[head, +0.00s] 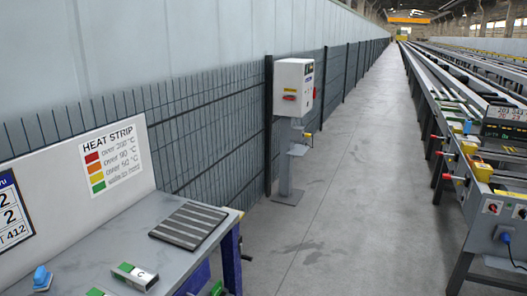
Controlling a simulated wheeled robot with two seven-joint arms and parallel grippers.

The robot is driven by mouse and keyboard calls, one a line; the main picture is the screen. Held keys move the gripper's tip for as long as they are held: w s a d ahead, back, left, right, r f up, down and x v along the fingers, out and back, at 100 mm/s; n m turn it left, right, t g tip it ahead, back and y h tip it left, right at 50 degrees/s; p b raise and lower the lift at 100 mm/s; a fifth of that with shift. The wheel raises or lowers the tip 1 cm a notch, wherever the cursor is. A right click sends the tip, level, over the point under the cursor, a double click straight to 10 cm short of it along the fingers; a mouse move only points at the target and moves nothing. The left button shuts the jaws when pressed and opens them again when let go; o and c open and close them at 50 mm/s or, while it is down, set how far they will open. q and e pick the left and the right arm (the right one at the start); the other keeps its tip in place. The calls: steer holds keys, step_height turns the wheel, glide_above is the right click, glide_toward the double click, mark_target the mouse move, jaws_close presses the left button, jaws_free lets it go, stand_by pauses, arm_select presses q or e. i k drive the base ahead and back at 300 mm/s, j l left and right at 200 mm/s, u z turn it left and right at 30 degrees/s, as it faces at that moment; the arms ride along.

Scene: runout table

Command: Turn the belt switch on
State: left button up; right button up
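A white control box (294,76) stands on a grey post by the mesh fence, at middle distance. A red switch handle (289,98) sits on its front below a yellow label, and a red knob (314,91) shows on its right side. A grey electrical box (482,225) at the lower right, on the near end of the runout table, carries a red rotary switch (492,208) and a dark rotary switch (520,212). I cannot tell which of these is the belt switch, nor read their positions. Neither of my grippers is in view.
A workbench (95,240) with a striped dark pad (188,226) and small blocks is at the lower left. The long runout table (455,130) runs along the right. A clear concrete aisle (345,180) lies between, bordered left by the mesh fence (200,130).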

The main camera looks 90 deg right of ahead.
mark_target(493, 208)
steer(key=z, duration=4.85)
steer(key=i+j, duration=0.1)
steer(key=j, duration=1.4)
steer(key=i+z, duration=0.05)
